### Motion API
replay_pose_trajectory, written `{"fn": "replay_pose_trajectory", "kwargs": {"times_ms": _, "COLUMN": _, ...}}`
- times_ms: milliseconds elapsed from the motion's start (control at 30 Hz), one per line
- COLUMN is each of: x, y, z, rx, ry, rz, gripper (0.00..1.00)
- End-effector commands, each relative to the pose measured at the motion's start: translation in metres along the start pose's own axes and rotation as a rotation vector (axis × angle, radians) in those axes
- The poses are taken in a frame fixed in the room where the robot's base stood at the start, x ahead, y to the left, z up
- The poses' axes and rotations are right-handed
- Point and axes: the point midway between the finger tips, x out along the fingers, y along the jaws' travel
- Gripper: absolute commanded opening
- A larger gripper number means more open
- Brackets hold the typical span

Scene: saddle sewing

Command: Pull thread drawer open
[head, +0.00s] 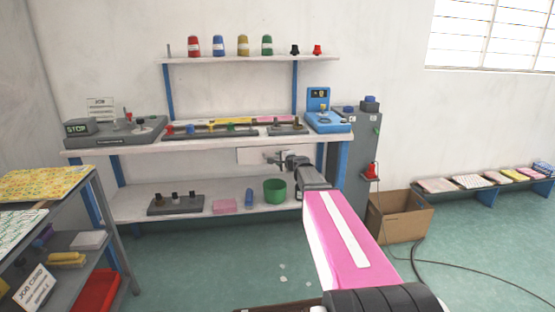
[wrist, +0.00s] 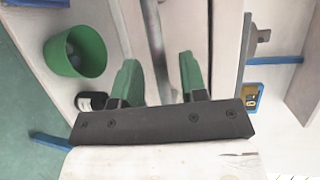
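The thread drawer (head: 252,156) shows in the head view as a plain white front under the right half of the bench top. It looks closed or nearly so; I cannot tell exactly. My gripper (head: 274,159) is in front of its right part and hides some of it. In the wrist view my gripper (wrist: 160,82) has its two green fingers apart. A grey metal bar (wrist: 156,45), seemingly the drawer's handle, runs along the gap between them, beside a pale panel. I see no finger clearly touching the bar.
A green bin (head: 275,190) stands on the lower shelf (head: 130,207) below my gripper; it also shows in the wrist view (wrist: 75,50). A blue scale-like device (head: 322,112) sits on the bench top above. A grey cabinet (head: 358,150) stands to the right.

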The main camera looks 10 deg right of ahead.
Motion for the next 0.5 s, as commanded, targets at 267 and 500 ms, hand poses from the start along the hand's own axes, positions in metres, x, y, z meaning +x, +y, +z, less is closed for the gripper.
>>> {"fn": "replay_pose_trajectory", "kwargs": {"times_ms": 267, "x": 0.022, "y": 0.0, "z": 0.0, "rx": 0.0, "ry": -0.001, "rz": 0.0, "gripper": 0.39}}
{"fn": "replay_pose_trajectory", "kwargs": {"times_ms": 500, "x": 0.021, "y": 0.0, "z": 0.001, "rx": 0.0, "ry": -0.001, "rz": 0.0, "gripper": 0.23}}
